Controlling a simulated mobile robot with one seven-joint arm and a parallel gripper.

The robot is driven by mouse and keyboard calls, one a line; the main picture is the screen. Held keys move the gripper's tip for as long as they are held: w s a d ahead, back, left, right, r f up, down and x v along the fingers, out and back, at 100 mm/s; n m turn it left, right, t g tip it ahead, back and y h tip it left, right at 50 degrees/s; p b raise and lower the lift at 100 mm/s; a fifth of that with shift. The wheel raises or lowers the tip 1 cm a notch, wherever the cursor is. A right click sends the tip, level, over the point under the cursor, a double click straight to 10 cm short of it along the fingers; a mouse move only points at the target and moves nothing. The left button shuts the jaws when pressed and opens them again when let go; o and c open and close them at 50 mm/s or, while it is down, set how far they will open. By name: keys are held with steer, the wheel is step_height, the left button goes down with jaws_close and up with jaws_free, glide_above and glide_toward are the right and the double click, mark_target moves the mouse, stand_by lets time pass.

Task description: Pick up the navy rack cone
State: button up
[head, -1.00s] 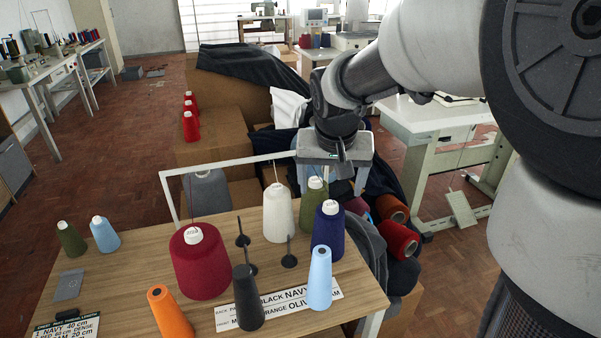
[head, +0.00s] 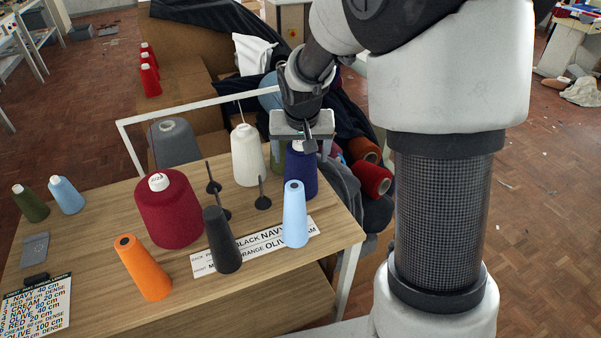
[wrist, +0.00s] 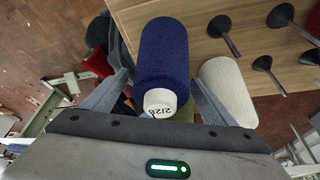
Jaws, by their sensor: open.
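The navy cone (head: 301,174) stands at the right rear of the wooden rack table (head: 95,195), partly hidden behind the light blue cone (head: 295,215). In the wrist view the navy cone (wrist: 163,55) lies between my two open fingers, its white labelled tip toward the gripper. My gripper (head: 303,150) is right at the cone's top in the head view. The gripper (wrist: 160,95) is open, with a finger on each side of the cone's tip. I cannot tell whether either finger touches it.
A cream cone (head: 247,155) stands close to the left of the navy one, and an olive cone is mostly hidden behind. A burgundy cone (head: 170,215), a black cone (head: 222,240), an orange cone (head: 143,268) and thin black pegs (head: 263,195) fill the table. A white frame (head: 195,108) runs behind.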

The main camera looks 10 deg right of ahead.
steer(key=shift+w+f, duration=0.25)
steer(key=shift+f, duration=0.3)
steer(key=c, duration=1.3)
steer(key=shift+r, duration=0.15)
step_height(320, 180, up, 14)
steer(key=p, duration=0.6)
steer(key=shift+r, duration=0.1)
